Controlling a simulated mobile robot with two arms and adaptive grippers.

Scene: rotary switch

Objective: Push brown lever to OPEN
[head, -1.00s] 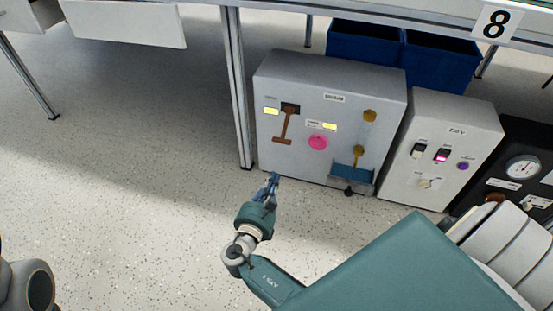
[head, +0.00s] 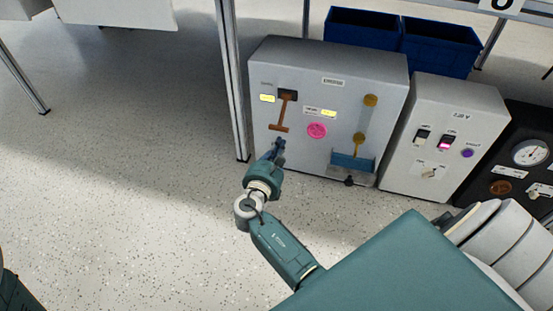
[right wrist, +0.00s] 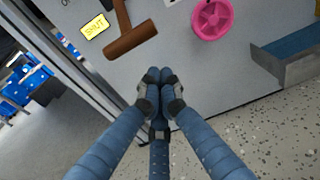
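The brown T-shaped lever (head: 283,112) hangs down on the front of the large grey box (head: 300,70), its crossbar at the bottom. In the right wrist view the lever (right wrist: 131,40) is at the top, beside a yellow label (right wrist: 95,26) reading SHUT. My right gripper (head: 279,143) is just below the lever's crossbar in the head view, apparently in front of the box. In the right wrist view my right gripper (right wrist: 160,76) has its fingertips together with nothing between them, and a gap shows between them and the crossbar. My left gripper is out of view.
A metal table leg (head: 233,90) stands close left of the box. A smaller grey box (head: 440,140) stands right. Floor in front is clear.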

